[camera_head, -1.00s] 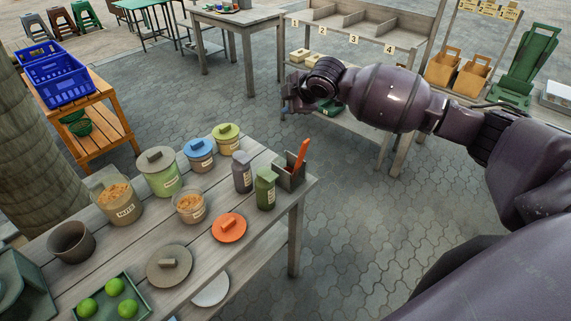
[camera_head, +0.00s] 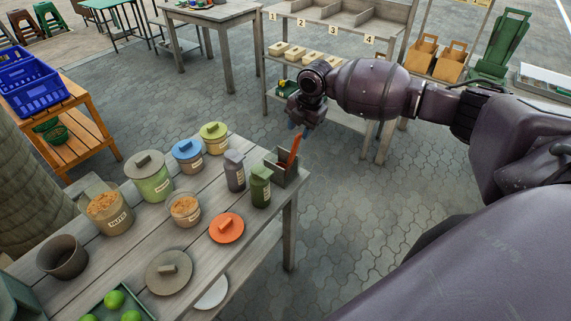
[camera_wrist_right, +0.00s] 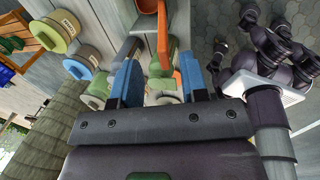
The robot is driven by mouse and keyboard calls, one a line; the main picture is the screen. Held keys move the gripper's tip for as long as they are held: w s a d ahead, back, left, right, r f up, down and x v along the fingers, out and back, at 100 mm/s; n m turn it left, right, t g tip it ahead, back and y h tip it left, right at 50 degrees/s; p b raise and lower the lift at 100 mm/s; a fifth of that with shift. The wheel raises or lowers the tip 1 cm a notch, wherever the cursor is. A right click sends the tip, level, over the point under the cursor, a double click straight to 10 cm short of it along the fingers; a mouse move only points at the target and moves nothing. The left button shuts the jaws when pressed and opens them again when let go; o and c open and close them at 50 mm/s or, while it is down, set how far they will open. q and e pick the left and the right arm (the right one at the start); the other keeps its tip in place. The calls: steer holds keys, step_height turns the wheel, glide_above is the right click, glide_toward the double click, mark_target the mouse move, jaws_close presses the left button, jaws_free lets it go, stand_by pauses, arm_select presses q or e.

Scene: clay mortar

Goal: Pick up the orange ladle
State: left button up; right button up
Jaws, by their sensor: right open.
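The orange ladle (camera_head: 293,152) stands tilted in a grey square holder (camera_head: 283,173) at the right corner of the wooden table. Its upper part sticks out; its lower part is hidden inside the holder. My right gripper (camera_head: 298,128) points down just above the ladle's upper end, jaws open and empty. In the right wrist view, the orange handle (camera_wrist_right: 163,42) shows between the two blue fingers (camera_wrist_right: 162,62), apart from both as far as I can tell. My left gripper is not in view.
A green bottle (camera_head: 261,187) and a dark bottle (camera_head: 235,171) stand left of the holder. An orange lid (camera_head: 227,228) and several jars share the table (camera_head: 203,249). A shelf (camera_head: 325,48) with numbered bins stands behind my right arm. Paved floor is free right of the table.

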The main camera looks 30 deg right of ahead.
mark_target(297, 143)
steer(key=shift+x, duration=3.25)
steer(key=shift+s+d, duration=0.15)
jaws_close()
